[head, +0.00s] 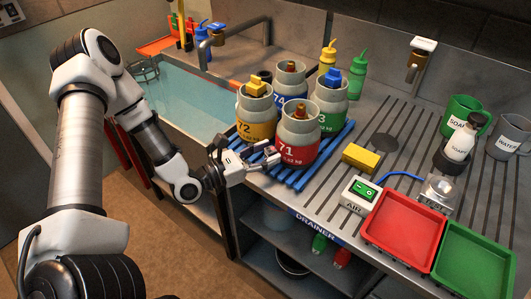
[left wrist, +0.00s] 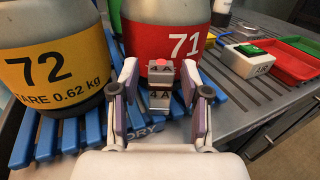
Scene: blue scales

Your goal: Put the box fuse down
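The box fuse (left wrist: 160,96) is a small pale block marked 4A with a red top. In the left wrist view it stands upright between the fingers of my left gripper (left wrist: 160,85), in front of the red-labelled canister 71 (left wrist: 178,42). A gap shows between the fuse and each finger, so the gripper looks open around it. In the head view my left gripper (head: 264,160) is at the front edge of the blue rack (head: 297,180), low beside canister 71 (head: 298,148). My right gripper is not in view.
Canister 72 (head: 256,118) and two more canisters crowd the rack. A yellow block (head: 361,157), a switch box (head: 358,195), a red tray (head: 402,228) and a green tray (head: 474,262) lie to the right. A water-filled sink (head: 185,103) is at the left.

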